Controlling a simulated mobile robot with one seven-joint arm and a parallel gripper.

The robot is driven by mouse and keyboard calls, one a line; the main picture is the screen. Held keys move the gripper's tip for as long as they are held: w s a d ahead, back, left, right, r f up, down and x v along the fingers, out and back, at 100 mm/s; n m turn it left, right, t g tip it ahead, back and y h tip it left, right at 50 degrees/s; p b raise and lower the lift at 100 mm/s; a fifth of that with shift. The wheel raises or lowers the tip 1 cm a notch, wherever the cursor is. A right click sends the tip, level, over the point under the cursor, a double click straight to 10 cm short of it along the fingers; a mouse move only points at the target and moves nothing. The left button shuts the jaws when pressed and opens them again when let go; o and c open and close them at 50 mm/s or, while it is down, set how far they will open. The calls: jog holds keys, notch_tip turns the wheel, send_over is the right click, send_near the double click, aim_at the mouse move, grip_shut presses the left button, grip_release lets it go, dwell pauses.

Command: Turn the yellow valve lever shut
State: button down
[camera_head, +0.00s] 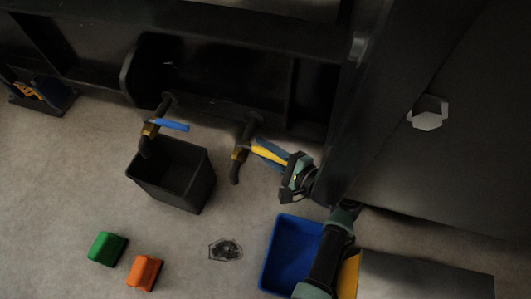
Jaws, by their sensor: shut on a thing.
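The yellow valve lever (268,154) sticks out to the right from a brass valve (240,153) on a dark bent pipe (236,173). My gripper (276,155) reaches in from the right and is shut on the outer part of the lever. Its fingers hide the lever's end. The lever points right and slightly down in the picture, across the line of the pipe.
A second valve with a blue lever (172,125) stands to the left, above a black open bin (190,200). A blue bin (276,263) is below my arm. Green (107,249) and orange (145,272) blocks and a drain-like dark patch (225,249) lie on the floor.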

jog(key=shift+w+d+n+g+y+b, duration=0.2)
jog(key=shift+w+n+g+y+b, duration=0.25)
jog(key=shift+n+g+y, duration=0.2)
jog(key=shift+g, duration=0.25)
jog(key=c, duration=0.8)
grip_release()
jog(key=shift+o, duration=0.2)
jog(key=p+v, duration=0.5)
jog(key=v, duration=0.7)
jog(key=shift+s+d+p, duration=0.2)
jog(key=shift+d+p, duration=0.15)
